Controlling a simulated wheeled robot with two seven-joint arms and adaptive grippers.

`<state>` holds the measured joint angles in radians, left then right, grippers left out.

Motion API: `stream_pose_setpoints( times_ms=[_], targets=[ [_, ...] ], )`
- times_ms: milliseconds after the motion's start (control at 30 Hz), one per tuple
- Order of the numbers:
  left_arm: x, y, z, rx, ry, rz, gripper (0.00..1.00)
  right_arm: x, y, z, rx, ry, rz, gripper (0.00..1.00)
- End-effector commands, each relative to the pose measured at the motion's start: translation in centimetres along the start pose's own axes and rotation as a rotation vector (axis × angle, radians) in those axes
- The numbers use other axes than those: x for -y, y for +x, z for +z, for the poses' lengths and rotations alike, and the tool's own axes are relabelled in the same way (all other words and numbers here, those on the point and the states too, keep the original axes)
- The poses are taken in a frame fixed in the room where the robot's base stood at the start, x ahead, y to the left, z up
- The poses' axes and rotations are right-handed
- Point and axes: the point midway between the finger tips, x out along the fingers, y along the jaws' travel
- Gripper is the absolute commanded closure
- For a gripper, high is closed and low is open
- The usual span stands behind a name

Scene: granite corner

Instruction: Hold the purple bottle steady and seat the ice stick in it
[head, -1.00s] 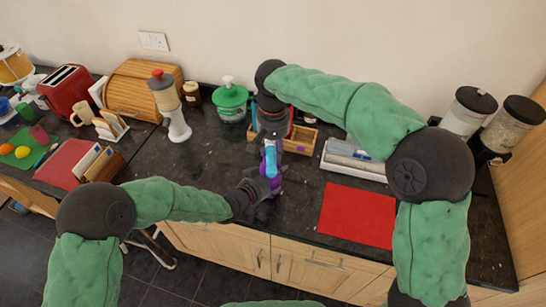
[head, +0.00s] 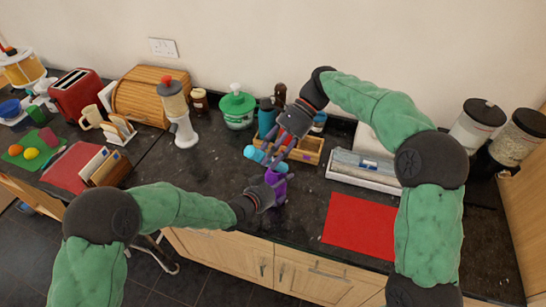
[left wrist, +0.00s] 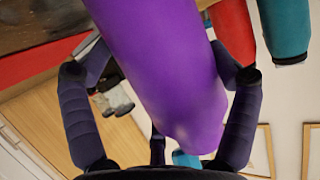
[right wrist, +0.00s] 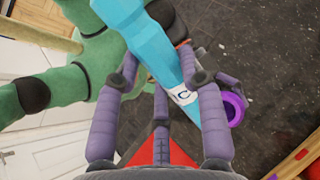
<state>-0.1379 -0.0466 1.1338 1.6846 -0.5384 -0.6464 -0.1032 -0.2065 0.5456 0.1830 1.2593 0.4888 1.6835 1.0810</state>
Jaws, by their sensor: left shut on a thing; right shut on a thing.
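The stick lies strongly tilted in the head view. In the right wrist view the stick (right wrist: 150,45) bears a white label with a letter C. The bottle's open mouth (right wrist: 238,106) shows beside the stick's far end, which is outside it.
A wooden crate (head: 312,157) with bottles stands behind the right gripper. A red mat (head: 358,226) lies to the right, with a white tray (head: 358,181) behind it. A green-lidded jar (head: 238,119) and a white grinder (head: 184,131) stand back left.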

Motion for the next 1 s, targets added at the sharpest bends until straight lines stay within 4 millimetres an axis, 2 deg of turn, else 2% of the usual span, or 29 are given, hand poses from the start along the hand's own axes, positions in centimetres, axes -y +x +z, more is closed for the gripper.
stream_pose_setpoints(
  times_ms=[300, 500, 600, 1000],
  targets=[
    [0.0, 0.0, 0.1, 0.001, 0.0, 0.001, 0.51, 1.2, -4.3, 1.4, 0.414, 0.137, -0.303, 1.0],
    [0.0, 0.0, 0.1, 0.001, 0.0, 0.001, 0.51, 1.7, -7.7, 1.7, 0.565, 0.156, -0.441, 1.0],
    [0.0, 0.0, 0.1, 0.001, 0.0, 0.001, 0.51, 1.9, -8.8, 1.7, 0.601, 0.157, -0.476, 1.0],
    [0.0, 0.0, 0.1, 0.001, 0.0, 0.0, 0.51, 1.9, -9.3, 1.8, 0.615, 0.156, -0.492, 1.0]
  ],
)
